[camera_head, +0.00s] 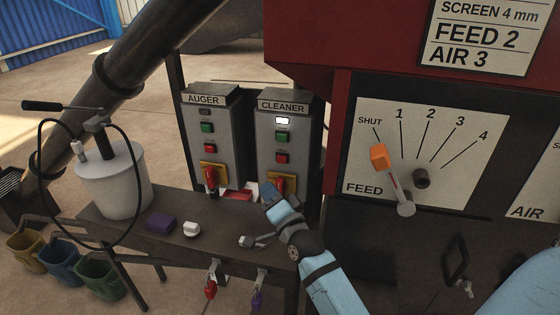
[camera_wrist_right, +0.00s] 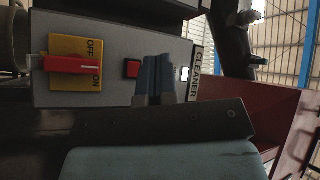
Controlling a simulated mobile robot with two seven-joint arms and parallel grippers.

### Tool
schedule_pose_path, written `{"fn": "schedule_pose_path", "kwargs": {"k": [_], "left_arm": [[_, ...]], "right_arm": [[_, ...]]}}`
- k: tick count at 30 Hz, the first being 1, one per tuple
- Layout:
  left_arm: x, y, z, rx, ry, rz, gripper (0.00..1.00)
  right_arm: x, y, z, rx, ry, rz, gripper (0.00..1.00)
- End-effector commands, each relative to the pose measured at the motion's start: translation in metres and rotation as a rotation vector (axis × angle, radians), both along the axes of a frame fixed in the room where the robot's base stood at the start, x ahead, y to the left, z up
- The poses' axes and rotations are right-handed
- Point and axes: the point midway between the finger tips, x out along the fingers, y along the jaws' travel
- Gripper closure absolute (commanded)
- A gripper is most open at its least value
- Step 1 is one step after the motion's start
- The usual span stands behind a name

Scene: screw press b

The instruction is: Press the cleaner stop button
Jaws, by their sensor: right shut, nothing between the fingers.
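The cleaner box (camera_head: 284,140) is a grey panel labelled CLEANER, with a lit white lamp (camera_head: 282,121), a green button (camera_head: 282,135), a red stop button (camera_head: 281,157) and a red rotary switch on a yellow plate (camera_wrist_right: 87,45) below. The red button (camera_wrist_right: 132,68) shows clear in the right wrist view, beside my fingers. My right gripper (camera_head: 268,190) is shut and empty, in front of the lower part of the box. In the wrist view its dark blue fingertips (camera_wrist_right: 155,58) hide the green button, between the red button and the lamp (camera_wrist_right: 184,73). Contact cannot be told.
The similar auger box (camera_head: 209,140) stands to the left, its lamp dark. The bench (camera_head: 215,240) below holds a purple block (camera_head: 160,222), a small white item (camera_head: 191,229) and a grey pot (camera_head: 113,180). The feed dial and lever (camera_head: 392,180) are right.

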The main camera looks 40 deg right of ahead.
Motion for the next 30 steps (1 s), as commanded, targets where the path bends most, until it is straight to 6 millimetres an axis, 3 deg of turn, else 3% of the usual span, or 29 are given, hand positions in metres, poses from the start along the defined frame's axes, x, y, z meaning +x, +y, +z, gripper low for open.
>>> {"fn": "schedule_pose_path", "kwargs": {"k": [13,18,30], "left_arm": [[0.000,0.001,-0.024,0.000,0.003,0.002,0.57],[0.001,0.001,-0.023,0.000,0.004,0.003,0.57],[0.002,0.001,-0.019,-0.003,-0.001,0.004,0.57]], "right_arm": [[0.037,-0.043,-0.002,-0.004,-0.002,-0.001,1.00],[0.048,-0.057,0.000,-0.003,0.000,-0.001,1.00],[0.055,-0.065,0.000,-0.001,0.000,0.000,1.00]]}}
